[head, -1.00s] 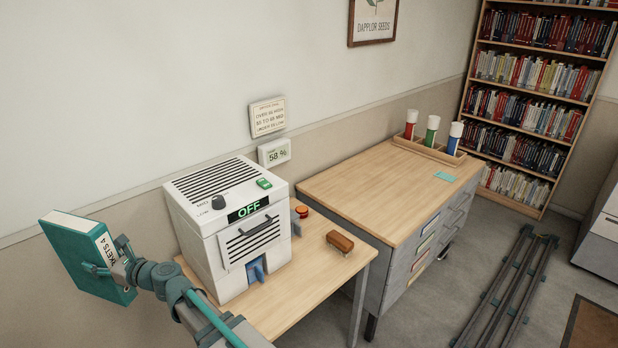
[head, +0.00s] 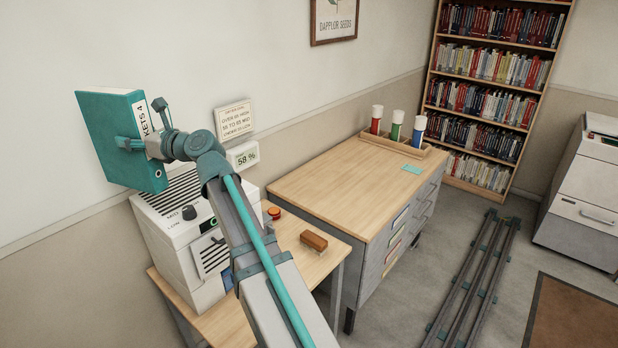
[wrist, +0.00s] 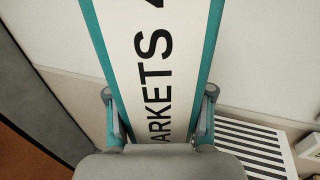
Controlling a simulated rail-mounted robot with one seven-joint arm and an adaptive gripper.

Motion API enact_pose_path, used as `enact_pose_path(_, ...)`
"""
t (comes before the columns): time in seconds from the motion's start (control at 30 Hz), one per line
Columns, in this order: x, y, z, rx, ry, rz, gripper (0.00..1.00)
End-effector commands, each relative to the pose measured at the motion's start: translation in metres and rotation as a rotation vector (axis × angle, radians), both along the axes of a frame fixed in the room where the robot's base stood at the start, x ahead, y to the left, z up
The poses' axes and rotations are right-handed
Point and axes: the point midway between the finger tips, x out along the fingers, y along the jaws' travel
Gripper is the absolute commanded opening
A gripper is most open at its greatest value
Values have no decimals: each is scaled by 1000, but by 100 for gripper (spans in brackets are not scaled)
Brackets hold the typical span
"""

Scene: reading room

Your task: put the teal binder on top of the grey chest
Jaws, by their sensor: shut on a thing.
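The teal binder (head: 112,135) is at the left in the head view, held up in the air above the white machine. Its white spine label reads "ARKETS 4" in part, and it fills the middle of the wrist view (wrist: 152,60). My gripper (head: 140,145) is shut on the binder, with one finger on each side of the spine in the wrist view (wrist: 160,118).
On the chest, a wooden tray (head: 385,140) holds three capped tubes at the back. A teal card (head: 411,168) lies near the right edge.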

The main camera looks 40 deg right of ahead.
Motion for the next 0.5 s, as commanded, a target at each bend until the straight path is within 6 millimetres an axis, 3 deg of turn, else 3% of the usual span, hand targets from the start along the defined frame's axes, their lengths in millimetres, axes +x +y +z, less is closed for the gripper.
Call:
enact_pose_path(0.03,2,-22,18,2,-5,-4,0)
enact_pose_path(0.1,1,-47,33,2,-5,-2,0)
enact_pose_path(0.23,3,-99,48,2,-3,-17,0)
enact_pose_path(0.37,13,-157,39,3,-1,-80,0)
enact_pose_path(0.5,28,-216,13,3,0,-182,0)
